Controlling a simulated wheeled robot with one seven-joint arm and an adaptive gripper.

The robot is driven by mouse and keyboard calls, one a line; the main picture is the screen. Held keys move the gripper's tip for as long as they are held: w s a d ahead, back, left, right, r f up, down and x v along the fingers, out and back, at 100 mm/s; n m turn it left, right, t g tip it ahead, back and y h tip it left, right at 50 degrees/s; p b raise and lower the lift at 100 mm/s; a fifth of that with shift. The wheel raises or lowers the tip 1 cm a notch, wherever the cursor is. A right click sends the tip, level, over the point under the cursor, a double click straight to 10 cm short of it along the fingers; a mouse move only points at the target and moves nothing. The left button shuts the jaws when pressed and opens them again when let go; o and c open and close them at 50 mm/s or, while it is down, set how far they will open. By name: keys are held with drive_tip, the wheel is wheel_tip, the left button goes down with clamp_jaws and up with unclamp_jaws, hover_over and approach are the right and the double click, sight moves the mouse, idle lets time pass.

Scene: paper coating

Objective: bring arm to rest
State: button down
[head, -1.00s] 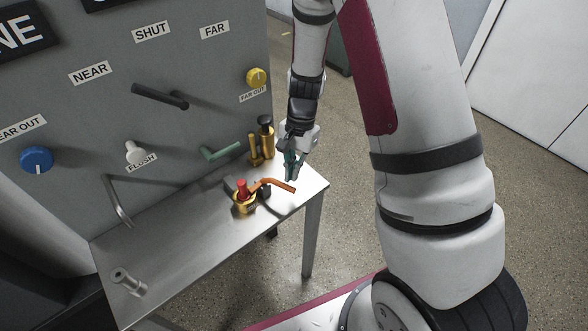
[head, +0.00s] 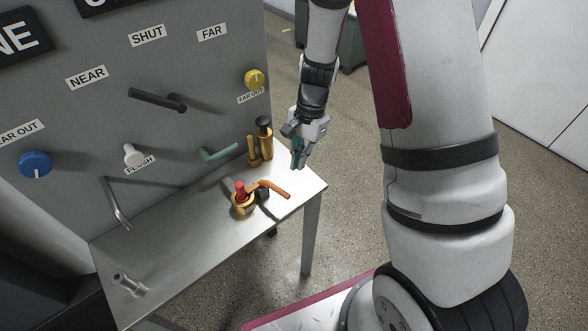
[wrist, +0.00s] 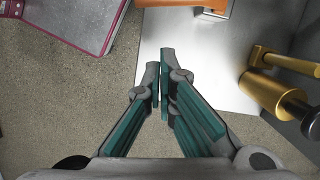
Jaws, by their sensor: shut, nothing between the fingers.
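My gripper (head: 299,155) hangs from my arm at the right end of the metal table, above its far right edge, in the head view. Its teal-lined fingers (wrist: 160,82) are closed together with nothing between them in the wrist view. The fingers point down towards the edge of the table and the floor beside it. The arm bends over from the right side of the head view, and part of it runs out of the top of the picture.
The metal table (head: 185,257) carries a brass valve with a red top (head: 241,200), an orange lever (head: 270,187), brass fittings (head: 264,140) and a small metal cylinder (head: 128,285). A grey panel (head: 200,80) with knobs and handles stands behind. Speckled floor (head: 345,200) lies open to the right.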

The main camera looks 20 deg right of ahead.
drive_tip(key=v, duration=0.8)
drive_tip(key=shift+r, duration=0.2)
drive_tip(key=s+a+r+n+t, duration=0.1)
drive_tip(key=s+r+n+t, duration=0.2)
drive_tip(key=r, duration=0.4)
drive_tip(key=s+a+r+n, duration=0.2)
drive_tip(key=s+r+n, duration=0.1)
drive_tip(key=s+r, duration=0.4)
drive_tip(key=s+r+n+t+h, duration=0.2)
drive_tip(key=s+r+n, duration=0.4)
drive_tip(key=s, duration=0.4)
drive_tip(key=shift+r+t, duration=0.35)
drive_tip(key=shift+t, duration=0.35)
